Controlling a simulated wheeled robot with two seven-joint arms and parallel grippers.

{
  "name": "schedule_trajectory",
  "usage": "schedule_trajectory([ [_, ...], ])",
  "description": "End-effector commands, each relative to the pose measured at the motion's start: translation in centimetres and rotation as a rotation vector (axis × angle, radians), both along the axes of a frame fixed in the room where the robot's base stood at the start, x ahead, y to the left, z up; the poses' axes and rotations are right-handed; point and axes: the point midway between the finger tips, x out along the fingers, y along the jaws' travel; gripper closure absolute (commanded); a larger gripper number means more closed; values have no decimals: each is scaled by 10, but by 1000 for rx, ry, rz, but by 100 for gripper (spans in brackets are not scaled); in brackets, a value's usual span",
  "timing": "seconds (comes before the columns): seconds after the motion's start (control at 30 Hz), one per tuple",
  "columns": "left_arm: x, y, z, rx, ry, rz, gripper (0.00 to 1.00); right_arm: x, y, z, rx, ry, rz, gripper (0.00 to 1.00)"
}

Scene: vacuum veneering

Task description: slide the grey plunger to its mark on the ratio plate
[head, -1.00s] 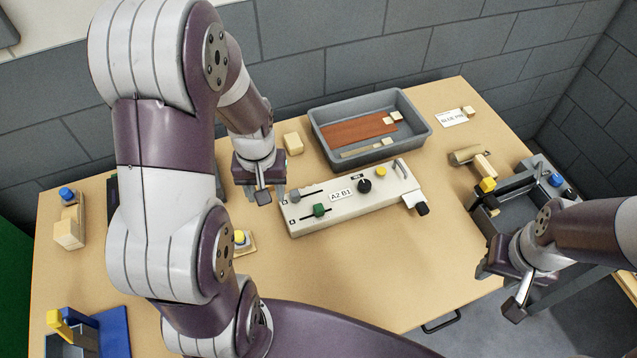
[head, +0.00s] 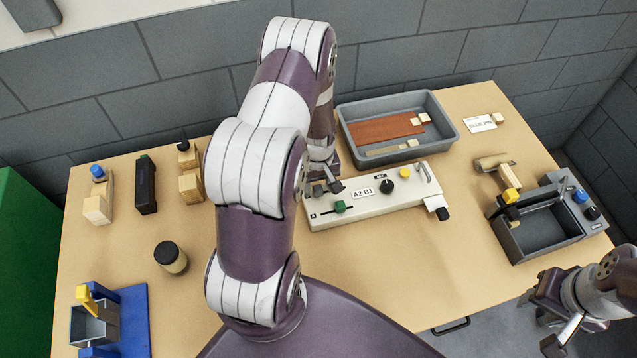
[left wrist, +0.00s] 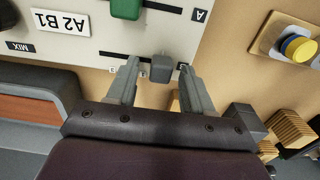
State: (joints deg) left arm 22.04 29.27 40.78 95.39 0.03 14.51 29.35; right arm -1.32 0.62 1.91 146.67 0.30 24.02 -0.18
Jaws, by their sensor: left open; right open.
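The ratio plate (head: 405,194) is a long cream panel marked "A2 B1", "A" and "MIX". The grey plunger (left wrist: 161,68) stands near the right end of its dark slot in the left wrist view. My left gripper (left wrist: 158,88) is open, with one finger on each side of the plunger and a gap showing on both sides. In the head view my left gripper (head: 324,187) is over the plate's left end and hides the plunger. The green plunger (head: 340,207) is in the other slot. My right gripper (head: 545,322) is open and empty at the lower right.
A grey tray (head: 436,148) with a reddish-brown sheet stands behind the plate. Several wooden blocks and a dark jar (head: 170,257) are at the left. The table in front of the plate is clear.

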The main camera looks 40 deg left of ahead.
Motion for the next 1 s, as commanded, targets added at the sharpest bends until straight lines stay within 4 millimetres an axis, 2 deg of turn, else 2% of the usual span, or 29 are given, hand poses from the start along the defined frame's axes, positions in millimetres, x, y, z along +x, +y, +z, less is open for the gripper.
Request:
schedule_trajectory([
  [0.13, -1, 0, -8, 0, 1, 0, 49, 0, 0, 1, 0, 0, 0, 57],
  [0.37, 0, 0, -9, 0, 0, -1, 49, 0, 0, 1, 0, 0, 0, 57],
  [0.5, 0, 0, -9, 0, 0, -1, 94, 0, 0, 1, 0, 0, 0, 57],
  [0.53, 0, 0, -9, 0, 0, -1, 100, 0, 0, 1, 0, 0, 0, 57],
  [0.73, 0, -1, -10, 0, 1, -1, 100, 0, 0, 1, 0, 0, 0, 57],
  [1.0, 15, -13, -9, 0, 3, -2, 100, 0, 0, -3, 0, 0, 0, 57],
])
